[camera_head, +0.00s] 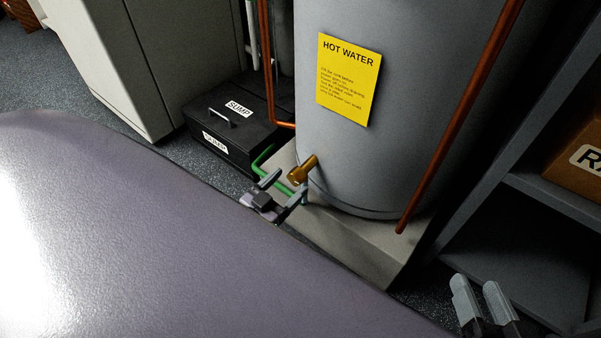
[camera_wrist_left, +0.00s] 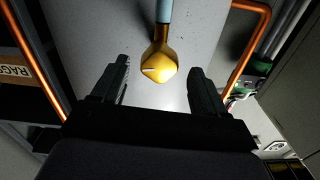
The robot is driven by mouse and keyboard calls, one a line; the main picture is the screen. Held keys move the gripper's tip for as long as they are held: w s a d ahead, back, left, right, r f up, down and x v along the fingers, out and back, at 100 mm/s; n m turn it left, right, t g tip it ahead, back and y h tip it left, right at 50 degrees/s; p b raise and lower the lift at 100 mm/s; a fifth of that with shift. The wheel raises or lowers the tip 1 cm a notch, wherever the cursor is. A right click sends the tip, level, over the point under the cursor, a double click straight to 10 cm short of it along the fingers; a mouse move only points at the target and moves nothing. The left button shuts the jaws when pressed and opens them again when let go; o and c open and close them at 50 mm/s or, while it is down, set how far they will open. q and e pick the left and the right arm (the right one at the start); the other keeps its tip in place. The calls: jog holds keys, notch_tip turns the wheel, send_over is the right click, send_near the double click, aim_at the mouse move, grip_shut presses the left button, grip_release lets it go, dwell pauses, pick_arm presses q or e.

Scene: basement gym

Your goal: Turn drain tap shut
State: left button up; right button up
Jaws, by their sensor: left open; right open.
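The brass drain tap (camera_head: 303,169) sticks out low on the front of the grey hot water tank (camera_head: 395,150). In the left wrist view the tap (camera_wrist_left: 160,65) shows as a rounded yellow-brass body between the lines of the fingers, beyond their tips, with a pale blue piece (camera_wrist_left: 164,10) at its upper end. My left gripper (camera_head: 286,186) is open and empty, just in front of and below the tap, apart from it as far as I can tell. Its two fingers also show in the left wrist view (camera_wrist_left: 159,72). My right gripper (camera_head: 476,288) is open and empty at the lower right.
A green hose (camera_head: 262,158) runs near the tap towards the black sump box (camera_head: 238,125). Copper pipes flank the tank, one at the right (camera_head: 455,125). The tank stands on a pale plinth (camera_head: 350,240). Grey shelving (camera_head: 555,195) with a cardboard box (camera_head: 575,155) stands at right.

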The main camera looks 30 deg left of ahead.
aim_at(293, 180)
pick_arm(q)
jog(key=w, duration=0.2)
jog(key=w+b, duration=0.1)
jog(key=w, duration=0.1)
jog(key=shift+d+f, duration=0.1)
jog(key=shift+d, duration=0.1)
jog(key=shift+w+b, duration=0.4)
jog(key=shift+w, duration=0.3)
jog(key=c, duration=1.1)
pick_arm(e)
jog(key=shift+s+d+n+t, duration=0.15)
jog(key=shift+d+n+t, duration=0.2)
jog(key=shift+d, duration=0.3)
